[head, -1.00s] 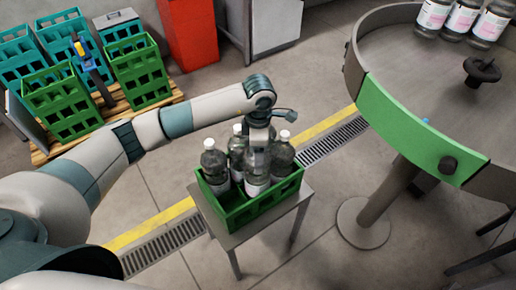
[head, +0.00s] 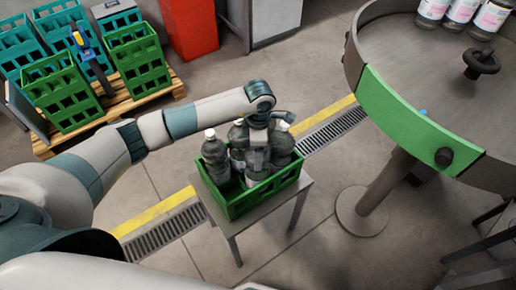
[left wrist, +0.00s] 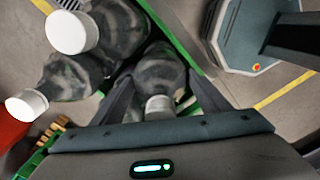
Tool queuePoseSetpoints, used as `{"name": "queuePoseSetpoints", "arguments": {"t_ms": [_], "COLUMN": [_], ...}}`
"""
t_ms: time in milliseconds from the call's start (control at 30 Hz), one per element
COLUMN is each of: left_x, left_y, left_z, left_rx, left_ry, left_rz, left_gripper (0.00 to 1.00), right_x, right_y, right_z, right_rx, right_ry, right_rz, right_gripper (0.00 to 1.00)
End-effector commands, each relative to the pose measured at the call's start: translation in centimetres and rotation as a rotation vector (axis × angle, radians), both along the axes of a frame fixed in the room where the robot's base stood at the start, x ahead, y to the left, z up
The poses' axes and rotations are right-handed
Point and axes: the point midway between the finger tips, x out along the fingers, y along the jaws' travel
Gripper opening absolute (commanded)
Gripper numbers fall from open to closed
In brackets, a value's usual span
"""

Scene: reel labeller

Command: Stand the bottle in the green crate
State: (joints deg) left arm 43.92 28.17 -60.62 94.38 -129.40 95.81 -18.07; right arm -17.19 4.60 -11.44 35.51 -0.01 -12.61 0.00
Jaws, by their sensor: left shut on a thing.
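The green crate (head: 236,208) stands on a small grey table in the head view. Several clear bottles with white caps are upright in it, including one at the left (head: 214,158) and one at the right (head: 281,143). My left gripper (head: 257,150) is over the crate and shut on a bottle. In the left wrist view that bottle (left wrist: 161,75) is between the two fingers, its white cap toward the palm. It looks upright among the others. Its base is hidden by the crate, so I cannot tell whether it touches the floor. My right gripper is out of view.
A round turntable (head: 400,62) with a green guard (head: 410,118) and labelled bottles (head: 462,12) stands at the right. Green and teal crates (head: 60,90) sit on a wooden pallet (head: 163,92) at the back left. A red bin (head: 190,28) is behind.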

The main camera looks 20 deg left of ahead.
Motion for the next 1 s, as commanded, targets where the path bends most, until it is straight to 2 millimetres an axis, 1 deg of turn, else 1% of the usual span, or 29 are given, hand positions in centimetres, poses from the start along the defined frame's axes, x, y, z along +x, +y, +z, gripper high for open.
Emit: {"name": "queuePoseSetpoints", "arguments": {"t_ms": [33,167,200,267,567,700,767,867,1000], "left_x": [0.2,0.2,0.0,0.0,0.0,0.0,0.1,0.1,0.2], "left_y": [-0.1,0.0,0.0,0.0,0.0,0.0,0.0,0.0,0.0], "left_z": [0.3,0.0,-0.2,-0.2,-0.1,0.2,0.3,1.2,3.2], "left_rx": [-0.003,-0.003,0.0,0.0,0.0,0.0,-0.001,-0.001,-0.001], "left_ry": [-0.005,-0.005,0.0,0.0,0.0,0.0,-0.001,-0.003,-0.004], "left_rz": [0.0,0.0,0.0,0.0,0.0,0.0,0.0,0.0,-0.001], "left_gripper": [0.06,0.06,0.73,0.87,0.87,0.87,0.87,0.87,0.87], "right_x": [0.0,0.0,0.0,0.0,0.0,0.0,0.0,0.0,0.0], "right_y": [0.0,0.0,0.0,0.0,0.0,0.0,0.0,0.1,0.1], "right_z": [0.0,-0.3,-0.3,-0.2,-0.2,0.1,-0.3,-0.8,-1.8], "right_rx": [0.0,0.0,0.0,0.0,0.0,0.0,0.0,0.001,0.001], "right_ry": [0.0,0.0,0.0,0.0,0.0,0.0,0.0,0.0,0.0], "right_rz": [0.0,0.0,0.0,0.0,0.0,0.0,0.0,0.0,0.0], "right_gripper": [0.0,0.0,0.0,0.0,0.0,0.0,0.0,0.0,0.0]}}
